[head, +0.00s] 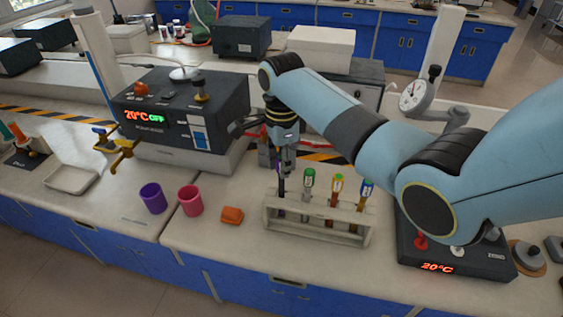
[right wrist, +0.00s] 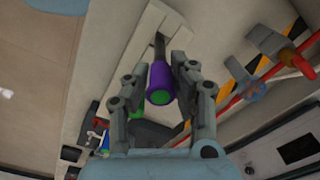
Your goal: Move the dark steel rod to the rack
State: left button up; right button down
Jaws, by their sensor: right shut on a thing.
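My right gripper (head: 281,167) is shut on the dark rod (head: 281,189), above the left end of the pale rack (head: 318,232). The rod is about upright, and its lower part reaches down into the left end of the rack. In the right wrist view, the fingers of my right gripper (right wrist: 160,70) are on both sides of the rod's purple upper part (right wrist: 161,83), which has a green end. Its dark shaft (right wrist: 160,45) runs to the rack (right wrist: 135,45). Whether it rests on the bottom of the rack is unclear. My left gripper is not in view.
Tubes with green (head: 308,178), orange (head: 337,184) and blue (head: 366,188) caps stand in the rack. An orange block (head: 232,215), pink cup (head: 190,200) and purple cup (head: 153,198) stand left of it. A black device (head: 455,255) is at right.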

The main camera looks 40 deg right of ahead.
jog(key=shift+f+b, duration=0.55)
jog(key=shift+f, duration=0.6)
jog(key=c, duration=0.6)
grip_release()
jog(key=shift+r+p, duration=1.05)
jog(key=shift+r, duration=2.45)
jog(key=shift+s+f, duration=0.1)
